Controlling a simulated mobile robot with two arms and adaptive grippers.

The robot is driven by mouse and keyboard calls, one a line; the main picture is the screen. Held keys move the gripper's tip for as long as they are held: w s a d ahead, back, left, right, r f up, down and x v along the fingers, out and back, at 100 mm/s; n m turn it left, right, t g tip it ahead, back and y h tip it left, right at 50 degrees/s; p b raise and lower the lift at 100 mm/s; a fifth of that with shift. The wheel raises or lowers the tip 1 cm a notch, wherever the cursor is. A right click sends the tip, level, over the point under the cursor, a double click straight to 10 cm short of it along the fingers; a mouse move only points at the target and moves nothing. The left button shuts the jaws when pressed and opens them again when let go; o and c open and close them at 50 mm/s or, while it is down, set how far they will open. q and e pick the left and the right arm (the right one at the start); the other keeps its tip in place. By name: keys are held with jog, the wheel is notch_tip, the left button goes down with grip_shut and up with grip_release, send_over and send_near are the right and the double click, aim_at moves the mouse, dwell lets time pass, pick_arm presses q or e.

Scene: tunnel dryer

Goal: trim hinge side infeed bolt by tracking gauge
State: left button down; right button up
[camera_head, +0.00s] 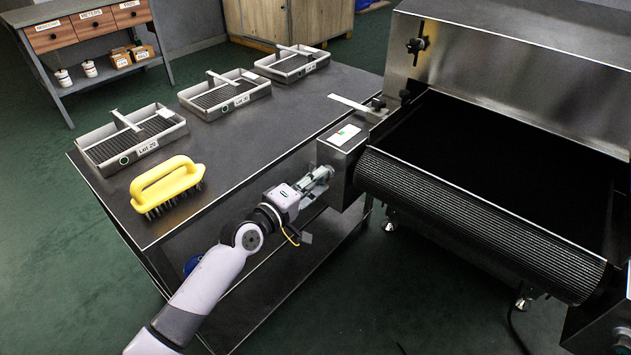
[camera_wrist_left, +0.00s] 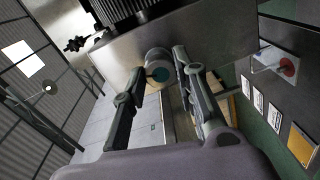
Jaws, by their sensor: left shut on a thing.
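The tracking gauge looks to be the white plate with green and red marks (camera_head: 345,135) on top of the metal block at the dryer's near left corner. My left gripper (camera_head: 322,178) is against the front of that block. The head view hides the bolt behind the fingers. The dark mesh belt (camera_head: 480,215) wraps over the infeed roller beside the block. My right gripper is out of view.
A dark table (camera_head: 240,150) holds a yellow brush (camera_head: 168,184) and three metal trays, including one (camera_head: 130,138) at the left. A flat strip (camera_head: 348,103) lies by the dryer (camera_head: 520,70). The table's middle is clear.

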pick_arm(q)
jog(key=shift+f+m, duration=0.1)
jog(key=shift+m, duration=1)
jog(key=c, duration=1.2)
grip_release()
jog(key=shift+c, duration=0.2)
